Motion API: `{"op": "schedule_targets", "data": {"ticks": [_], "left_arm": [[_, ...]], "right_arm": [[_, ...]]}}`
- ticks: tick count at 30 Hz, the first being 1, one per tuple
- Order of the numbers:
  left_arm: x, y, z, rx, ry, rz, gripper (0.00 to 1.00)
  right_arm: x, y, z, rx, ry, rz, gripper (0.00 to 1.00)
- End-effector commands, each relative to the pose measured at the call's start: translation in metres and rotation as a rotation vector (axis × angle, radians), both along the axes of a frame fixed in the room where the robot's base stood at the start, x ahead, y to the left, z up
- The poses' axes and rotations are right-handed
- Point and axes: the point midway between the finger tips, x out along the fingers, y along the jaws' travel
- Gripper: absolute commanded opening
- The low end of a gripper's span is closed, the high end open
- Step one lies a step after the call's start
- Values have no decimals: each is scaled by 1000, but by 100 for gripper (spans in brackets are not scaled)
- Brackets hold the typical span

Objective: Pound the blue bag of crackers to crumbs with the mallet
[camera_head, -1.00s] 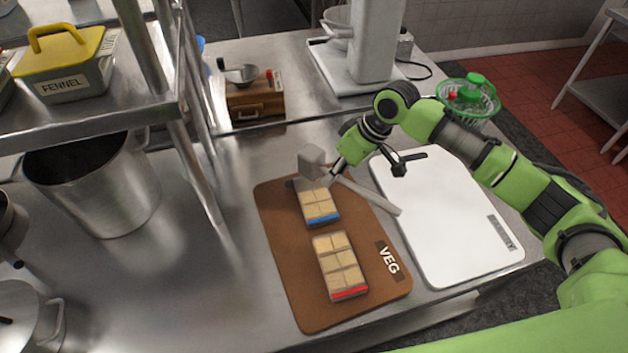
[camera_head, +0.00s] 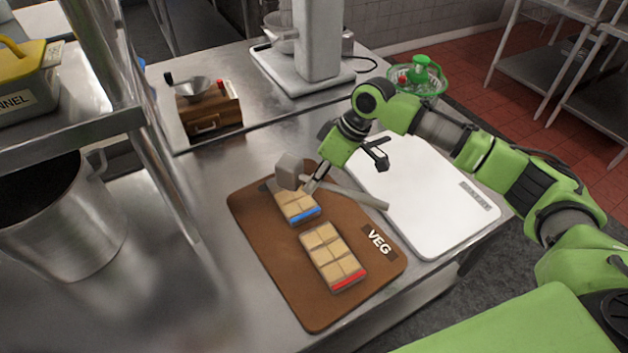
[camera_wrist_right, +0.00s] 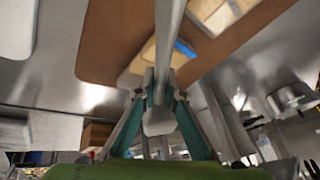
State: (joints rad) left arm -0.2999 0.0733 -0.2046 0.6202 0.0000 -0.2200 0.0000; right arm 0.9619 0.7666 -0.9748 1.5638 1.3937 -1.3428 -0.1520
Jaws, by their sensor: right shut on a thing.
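The bag of crackers with the blue band (camera_head: 298,205) lies on the brown board marked VEG (camera_head: 262,240), toward its far end. The crackers in it show as whole squares. My right gripper (camera_head: 312,184) is shut on the handle of the grey mallet (camera_head: 359,198). The mallet's block head (camera_head: 291,171) is at the far left end of the handle, over or just beyond the bag's far edge; I cannot tell whether it touches. In the right wrist view the handle (camera_wrist_right: 168,40) runs between the fingers, and the blue band (camera_wrist_right: 185,48) shows beside it. My left gripper is not in view.
A bag with a red band (camera_head: 333,258) lies on the same board, nearer me. A white board (camera_head: 430,205) is to the right. A grinder (camera_head: 208,110), a white machine (camera_head: 300,75) and a green spinner (camera_head: 420,75) stand behind. A steel pot (camera_head: 65,225) and shelf post are left.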

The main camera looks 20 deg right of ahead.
Motion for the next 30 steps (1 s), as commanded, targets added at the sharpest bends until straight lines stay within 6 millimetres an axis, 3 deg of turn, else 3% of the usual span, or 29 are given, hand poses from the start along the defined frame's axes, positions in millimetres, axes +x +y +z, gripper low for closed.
{"op": "schedule_targets", "data": {"ticks": [11, 21, 30], "left_arm": [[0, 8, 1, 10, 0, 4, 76], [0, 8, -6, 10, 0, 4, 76], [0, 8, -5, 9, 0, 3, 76]], "right_arm": [[1, 0, 1, 1, -3, -1, 0], [0, 1, -35, 2, -1, -1, 0], [0, 0, -37, 1, -2, -1, 0]]}}
